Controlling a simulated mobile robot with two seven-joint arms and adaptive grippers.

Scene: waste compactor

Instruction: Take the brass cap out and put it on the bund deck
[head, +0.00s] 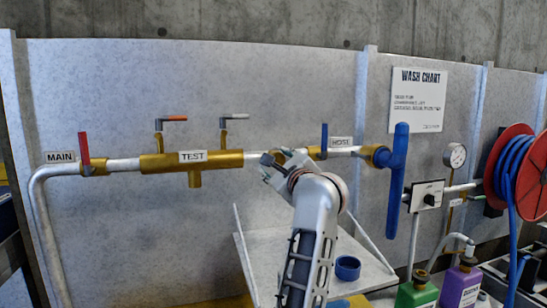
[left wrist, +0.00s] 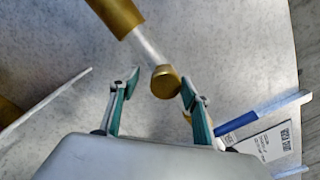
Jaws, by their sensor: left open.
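The brass cap (left wrist: 165,82), a gold hexagonal piece, shows in the left wrist view in front of the pale pipe. My left gripper (left wrist: 160,92) is open, with its two green-sided fingertips on either side of the cap and nothing clamped. In the head view my left gripper (head: 268,168) is at the pipe, between the TEST body and the HOSE valve, and its jaws largely hide the cap. A pale grey deck (head: 272,250), apparently the bund deck, lies below the pipe behind my arm. My right gripper is out of view.
The brass TEST body (head: 205,161) is left of my gripper. The blue HOSE lever (head: 324,140) and a long blue handle (head: 397,180) are to the right. A blue ring (head: 347,267) lies on the deck. Green (head: 417,291) and purple (head: 461,286) containers stand lower right.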

